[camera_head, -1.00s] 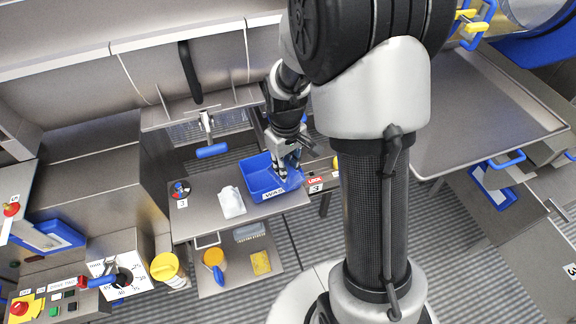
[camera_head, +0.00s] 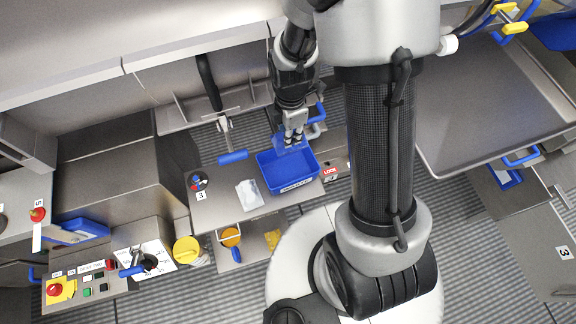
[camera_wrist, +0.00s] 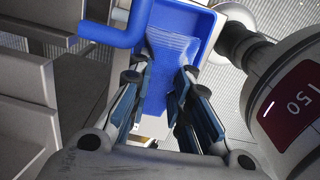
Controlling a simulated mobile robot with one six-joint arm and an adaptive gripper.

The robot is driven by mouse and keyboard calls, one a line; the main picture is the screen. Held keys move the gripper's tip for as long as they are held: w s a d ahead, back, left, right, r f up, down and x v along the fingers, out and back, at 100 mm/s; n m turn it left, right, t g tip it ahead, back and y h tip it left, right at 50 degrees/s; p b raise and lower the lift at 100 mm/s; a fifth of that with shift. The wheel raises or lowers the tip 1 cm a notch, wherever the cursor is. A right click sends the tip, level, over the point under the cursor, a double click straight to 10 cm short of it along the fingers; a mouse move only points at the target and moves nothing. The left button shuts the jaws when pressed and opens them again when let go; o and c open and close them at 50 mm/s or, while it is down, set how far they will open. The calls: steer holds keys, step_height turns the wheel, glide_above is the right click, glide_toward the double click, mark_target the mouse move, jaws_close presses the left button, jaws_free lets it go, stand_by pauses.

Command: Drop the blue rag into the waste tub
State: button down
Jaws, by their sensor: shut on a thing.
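The waste tub (camera_head: 271,184) is a blue open box with a white label on its front, standing on a grey shelf in the head view. My gripper (camera_head: 293,141) is above the tub's back edge, fingers pointing down. It is shut on the blue rag (camera_head: 281,149), which hangs at the fingertips, partly hidden by them. In the wrist view the rag (camera_wrist: 172,48) is a textured blue cloth at my fingers (camera_wrist: 160,85), with the tub's blue wall (camera_wrist: 209,38) around it. How far the rag is above the tub is hard to tell.
A white packet (camera_head: 249,195) lies left of the tub, and a red labelled block (camera_head: 330,173) stands right of it. A blue handle (camera_head: 319,111) is close behind my gripper; one also shows in the wrist view (camera_wrist: 118,32). A blue-handled lever (camera_head: 233,157) is left.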

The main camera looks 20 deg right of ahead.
step_height(320, 180, down, 5)
steer(key=b, duration=0.3)
steer(key=shift+r, duration=0.1)
steer(key=c, duration=1.4)
jaws_free()
steer(key=shift+s, duration=0.1)
steer(key=shift+r, duration=0.15)
